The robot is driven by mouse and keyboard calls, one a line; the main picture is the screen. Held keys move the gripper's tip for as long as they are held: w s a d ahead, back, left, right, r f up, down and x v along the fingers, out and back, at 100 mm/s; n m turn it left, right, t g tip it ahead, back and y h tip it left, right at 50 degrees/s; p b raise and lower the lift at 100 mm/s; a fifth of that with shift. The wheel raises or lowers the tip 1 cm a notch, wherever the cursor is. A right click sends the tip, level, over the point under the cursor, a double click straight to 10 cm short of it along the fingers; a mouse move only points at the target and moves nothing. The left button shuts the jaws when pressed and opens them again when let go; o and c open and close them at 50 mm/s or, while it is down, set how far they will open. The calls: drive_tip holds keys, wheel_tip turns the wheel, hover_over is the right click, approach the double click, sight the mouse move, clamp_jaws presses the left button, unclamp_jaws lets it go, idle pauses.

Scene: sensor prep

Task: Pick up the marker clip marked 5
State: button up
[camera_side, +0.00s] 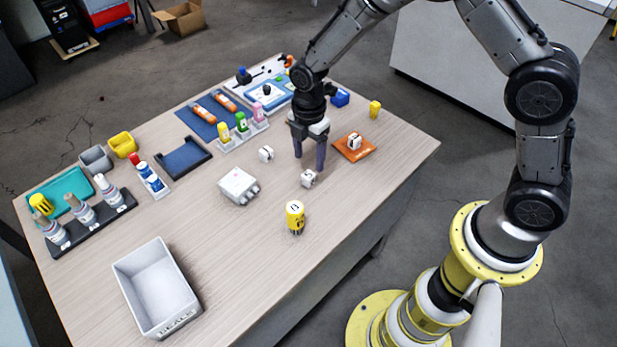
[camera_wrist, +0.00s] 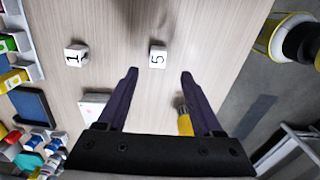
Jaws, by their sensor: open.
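The marker clip marked 5 is a small white block; it lies on the wooden table just ahead of and between my fingertips in the wrist view (camera_wrist: 157,57). In the side view the clip (camera_side: 308,179) sits just below and beside my fingertips; its digit is too small to read there. My gripper (camera_side: 309,163) points down with its two dark purple fingers apart and nothing between them; it also shows in the wrist view (camera_wrist: 160,73). A similar white clip marked 1 (camera_wrist: 76,55) lies to the left; it also shows in the side view (camera_side: 266,154).
A third white clip (camera_side: 354,141) sits on an orange mat (camera_side: 345,153). A yellow cylinder (camera_side: 295,216) and a white box with connectors (camera_side: 237,184) stand nearby. A pale labelled bin (camera_side: 157,287) is at the front left. Racks and trays line the far side.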

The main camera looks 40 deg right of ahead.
sight(308, 175)
drive_tip(key=shift+w+d+f, duration=0.1)
drive_tip(key=shift+f, duration=1.45)
drive_tip(key=shift+w+f, duration=0.1)
drive_tip(key=shift+f, duration=1.45)
clamp_jaws()
